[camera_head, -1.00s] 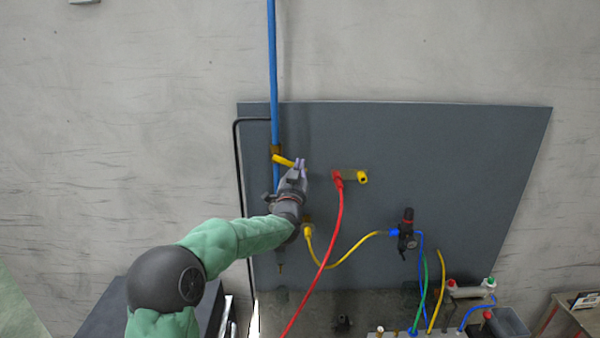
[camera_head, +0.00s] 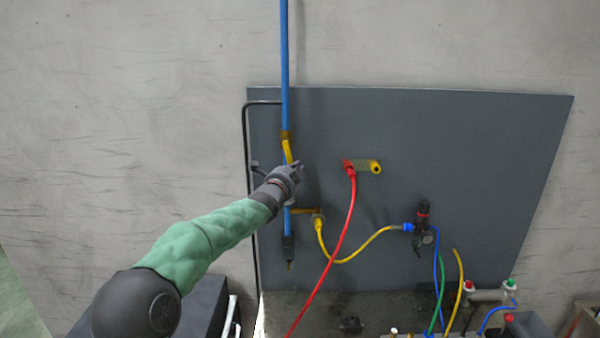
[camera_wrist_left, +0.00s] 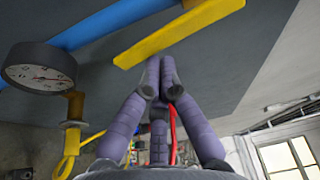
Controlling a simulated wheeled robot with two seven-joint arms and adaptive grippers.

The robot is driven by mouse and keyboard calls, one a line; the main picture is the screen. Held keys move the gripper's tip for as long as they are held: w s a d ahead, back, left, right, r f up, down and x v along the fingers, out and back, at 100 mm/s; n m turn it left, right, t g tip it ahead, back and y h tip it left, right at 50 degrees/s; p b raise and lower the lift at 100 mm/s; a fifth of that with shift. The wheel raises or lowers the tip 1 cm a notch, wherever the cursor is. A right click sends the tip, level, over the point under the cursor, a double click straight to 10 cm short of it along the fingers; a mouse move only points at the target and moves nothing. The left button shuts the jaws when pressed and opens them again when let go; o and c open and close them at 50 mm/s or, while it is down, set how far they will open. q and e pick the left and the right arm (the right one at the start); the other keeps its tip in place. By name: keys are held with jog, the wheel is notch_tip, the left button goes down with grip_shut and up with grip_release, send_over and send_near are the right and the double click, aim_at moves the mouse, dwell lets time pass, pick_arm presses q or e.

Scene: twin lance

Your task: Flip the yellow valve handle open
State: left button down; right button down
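The yellow valve handle (camera_head: 288,151) sits on a brass-coloured valve (camera_head: 285,135) on the vertical blue pipe (camera_head: 285,70). It points mostly down, leaning slightly right, close to the pipe's line. In the left wrist view the handle (camera_wrist_left: 180,32) is a long yellow bar beside the blue pipe (camera_wrist_left: 110,22). My left gripper (camera_head: 297,166) is at the handle's lower end. In the wrist view its purple-grey fingers (camera_wrist_left: 159,66) are drawn together, tips right at the handle's edge, with nothing seen between them. Whether they touch it is unclear. My right gripper is out of view.
A grey panel (camera_head: 460,130) backs the pipe. A round gauge (camera_wrist_left: 40,68) is left of my fingers in the wrist view. A red hose (camera_head: 345,230) and a yellow hose (camera_head: 350,255) hang to the right. A black regulator (camera_head: 422,225) is further right.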

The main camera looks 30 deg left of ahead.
pick_arm(q)
jog(key=shift+s+a+f+m+g+b, duration=0.15)
jog(key=shift+s+a+m+g+b, duration=0.25)
jog(key=shift+m, duration=0.5)
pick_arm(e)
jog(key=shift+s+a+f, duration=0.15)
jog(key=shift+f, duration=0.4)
pick_arm(q)
jog(key=shift+w+a, duration=0.1)
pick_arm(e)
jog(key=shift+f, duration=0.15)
